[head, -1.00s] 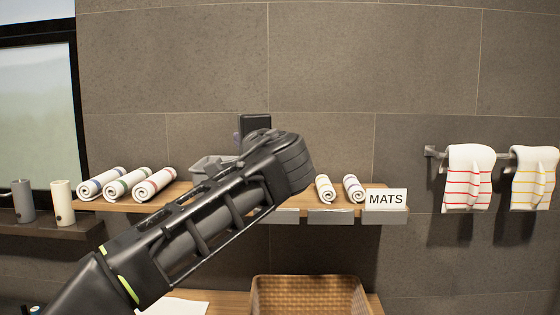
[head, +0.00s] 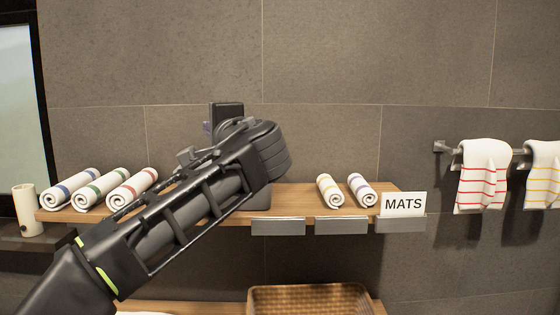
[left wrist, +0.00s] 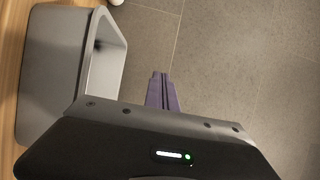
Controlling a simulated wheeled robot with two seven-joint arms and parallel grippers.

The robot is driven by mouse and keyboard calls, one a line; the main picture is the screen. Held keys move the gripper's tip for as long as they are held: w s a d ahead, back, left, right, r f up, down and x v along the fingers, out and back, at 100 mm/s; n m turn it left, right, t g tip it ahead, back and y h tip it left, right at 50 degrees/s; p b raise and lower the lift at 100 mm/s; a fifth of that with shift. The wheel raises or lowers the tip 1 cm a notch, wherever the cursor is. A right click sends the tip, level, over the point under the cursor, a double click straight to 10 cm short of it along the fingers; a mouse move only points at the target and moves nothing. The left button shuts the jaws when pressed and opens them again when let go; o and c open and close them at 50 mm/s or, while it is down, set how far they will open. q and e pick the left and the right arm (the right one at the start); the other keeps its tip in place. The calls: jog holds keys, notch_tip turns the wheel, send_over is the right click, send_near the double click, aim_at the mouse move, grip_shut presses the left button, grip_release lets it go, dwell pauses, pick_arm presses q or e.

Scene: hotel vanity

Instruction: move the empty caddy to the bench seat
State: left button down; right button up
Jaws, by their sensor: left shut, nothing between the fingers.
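The grey caddy stands on the wooden shelf; in the head view my left arm hides most of it and a grey part (head: 259,199) shows beside the arm. In the left wrist view the caddy (left wrist: 55,75) is at the left, with its open top facing right; the little of its inside that shows looks empty. My left gripper (left wrist: 161,90) has its purple fingers closed together with nothing between them, apart from the caddy. In the head view only a bit of the purple fingers (head: 207,128) shows. My right gripper is out of view. I cannot identify the bench seat.
The shelf (head: 300,198) holds rolled towels at left (head: 100,188) and two more (head: 345,190) near the MATS sign (head: 403,204). A woven basket (head: 310,298) stands on a lower wooden surface. Striped towels (head: 483,178) hang at right.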

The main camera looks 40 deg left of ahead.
aim_at(278, 116)
pick_arm(q)
jog(key=w+d+p, duration=0.1)
jog(key=w+p, duration=0.2)
jog(key=w, duration=0.4)
jog(key=w+d+p, duration=0.1)
jog(key=w+p, duration=0.2)
jog(key=w, duration=0.3)
jog(key=w+d+p, duration=0.1)
jog(key=w+p, duration=0.3)
jog(key=w, duration=0.3)
jog(key=shift+w+r, duration=0.3)
notch_tip(278, 116, down, 10)
jog(key=shift+r+b, duration=0.1)
jog(key=shift+b, duration=0.2)
jog(key=shift+s+f, duration=0.15)
jog(key=shift+f, duration=0.2)
jog(key=shift+s+a+p, duration=0.1)
jog(key=shift+s+p, duration=0.25)
jog(key=shift+s, duration=0.15)
